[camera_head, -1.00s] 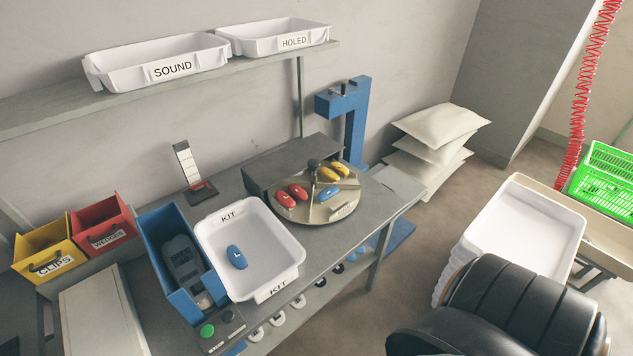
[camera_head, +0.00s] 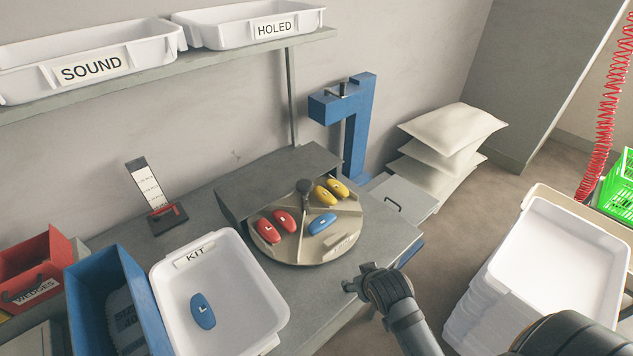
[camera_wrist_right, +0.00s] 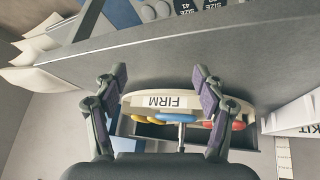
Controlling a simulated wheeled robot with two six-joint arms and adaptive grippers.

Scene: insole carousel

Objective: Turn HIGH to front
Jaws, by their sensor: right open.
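The carousel (camera_head: 325,246) is a round beige turntable with a dark central knob (camera_head: 304,186) and raised dividers, on the grey bench. It bears two red insoles (camera_head: 272,225), two yellow insoles (camera_head: 331,190) and one blue insole (camera_head: 321,223). A label on its near right rim is too small to read in the head view; the right wrist view shows a FIRM label (camera_wrist_right: 160,102), upside down, on the rim. No HIGH label is visible. My right gripper (camera_head: 359,280) is open and empty, right of and nearer than the carousel, apart from it. My left gripper is out of view.
A dark cover (camera_head: 260,180) stands over the carousel's back. The KIT tray (camera_head: 228,290), holding one blue insole, is left of it. A blue press (camera_head: 357,130) stands behind right. Stacked white trays (camera_head: 560,260) are at the right. Bench in front of the carousel is clear.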

